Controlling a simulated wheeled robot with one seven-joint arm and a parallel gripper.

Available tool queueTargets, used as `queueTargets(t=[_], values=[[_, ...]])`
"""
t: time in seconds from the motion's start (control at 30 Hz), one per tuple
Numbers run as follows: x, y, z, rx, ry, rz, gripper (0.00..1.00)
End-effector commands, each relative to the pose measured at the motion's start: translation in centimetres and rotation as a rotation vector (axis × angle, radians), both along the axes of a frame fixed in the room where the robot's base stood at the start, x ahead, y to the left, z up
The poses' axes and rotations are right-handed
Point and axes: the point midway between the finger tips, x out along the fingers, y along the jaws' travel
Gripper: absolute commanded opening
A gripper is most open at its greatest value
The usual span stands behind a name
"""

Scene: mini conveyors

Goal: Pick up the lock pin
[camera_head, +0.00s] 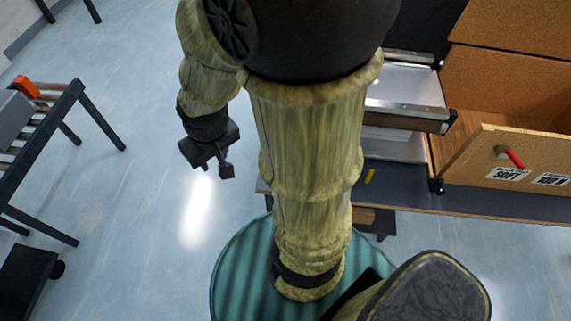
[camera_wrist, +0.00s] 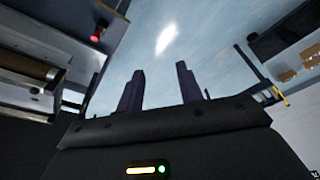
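A red-handled pin (camera_head: 513,158) sticks out of the wooden panel at the right in the head view, above the white "SOFT" label; it is the likeliest lock pin, though I cannot be sure. A red part, perhaps the same one, shows at the upper left of the wrist view (camera_wrist: 95,38). My gripper (camera_head: 210,168) hangs over the open floor left of my arm, well apart from that panel. In the wrist view its two fingers (camera_wrist: 160,85) stand apart with only floor between them, so it is open and empty.
A dark bench (camera_head: 470,200) with wooden boxes and metal rails stands at the right. A small yellow item (camera_head: 369,177) lies on it. A roller conveyor (camera_head: 40,130) with an orange block (camera_head: 26,87) stands at the left. The floor (camera_head: 130,190) between is clear.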

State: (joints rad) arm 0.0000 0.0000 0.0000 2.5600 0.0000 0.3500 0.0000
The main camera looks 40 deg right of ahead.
Motion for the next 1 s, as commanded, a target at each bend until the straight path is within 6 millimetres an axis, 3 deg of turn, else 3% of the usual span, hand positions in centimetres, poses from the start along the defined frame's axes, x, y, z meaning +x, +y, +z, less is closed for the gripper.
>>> queueTargets(t=[0.1,0.17,0.27,0.47,0.7,1.0], values=[[0.0,0.0,0.0,0.000,0.000,0.000,0.36],[0.0,0.0,0.0,0.000,0.000,0.000,0.48],[0.3,-0.4,-0.5,-0.003,0.003,-0.007,0.50],[1.9,-3.4,-3.9,-0.022,0.028,-0.047,0.50],[4.2,-10.2,-9.8,-0.034,0.074,-0.122,0.50],[4.8,-19.8,-17.5,-0.008,0.109,-0.220,0.50]])
